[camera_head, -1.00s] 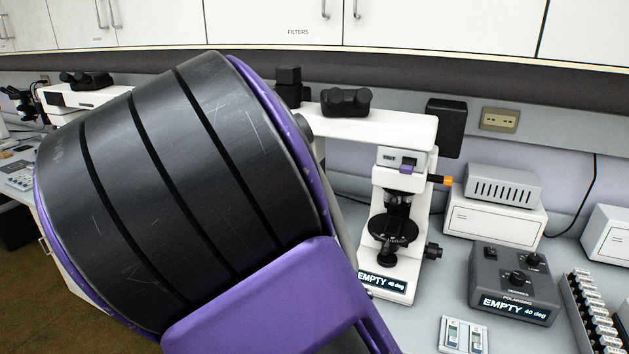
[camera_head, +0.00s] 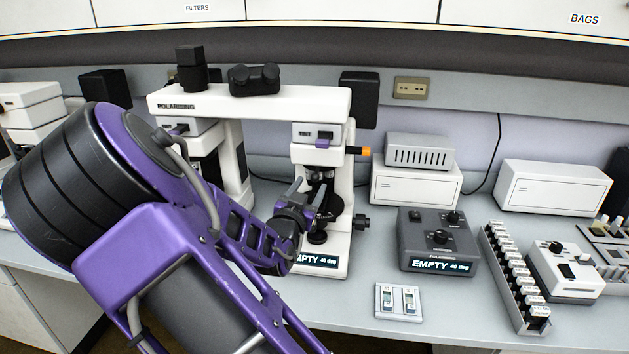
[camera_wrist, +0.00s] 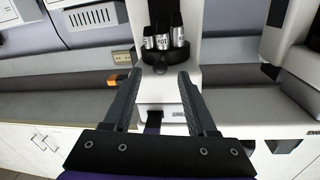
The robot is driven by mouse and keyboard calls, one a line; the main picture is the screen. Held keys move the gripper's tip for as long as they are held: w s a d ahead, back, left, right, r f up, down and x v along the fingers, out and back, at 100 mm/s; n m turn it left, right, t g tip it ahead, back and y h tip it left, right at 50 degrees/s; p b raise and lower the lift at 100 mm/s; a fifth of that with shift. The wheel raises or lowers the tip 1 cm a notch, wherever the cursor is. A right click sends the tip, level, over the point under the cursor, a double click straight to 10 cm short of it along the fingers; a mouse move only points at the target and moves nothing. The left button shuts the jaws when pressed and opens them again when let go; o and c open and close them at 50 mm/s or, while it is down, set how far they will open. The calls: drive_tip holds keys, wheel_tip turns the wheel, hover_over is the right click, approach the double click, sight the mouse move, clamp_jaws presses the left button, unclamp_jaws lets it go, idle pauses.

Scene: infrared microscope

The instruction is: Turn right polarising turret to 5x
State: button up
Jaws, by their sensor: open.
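The white polarising microscope (camera_head: 250,103) has two stands joined by a bridge. Its right turret (camera_head: 322,176) hangs under the right head, partly behind my gripper. In the wrist view, which looks upside down, the turret (camera_wrist: 158,68) has several silver and black objectives (camera_wrist: 163,41); one label seems to end in "0x", but I cannot read it surely. My gripper (camera_head: 306,190) is open in front of the right stand. In the wrist view my gripper (camera_wrist: 160,74) has its fingertips on either side of the turret's line, with nothing between them. Contact cannot be told.
A dark control box (camera_head: 437,243) reads "EMPTY 40 deg", as does the right stand's base display (camera_head: 317,261). A slide holder (camera_head: 398,301) lies in front. An orange-tipped knob (camera_head: 363,151) juts from the right stand.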

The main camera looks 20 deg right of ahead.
sight(314, 180)
drive_tip(key=x, duration=0.5)
clamp_jaws()
idle(1.4)
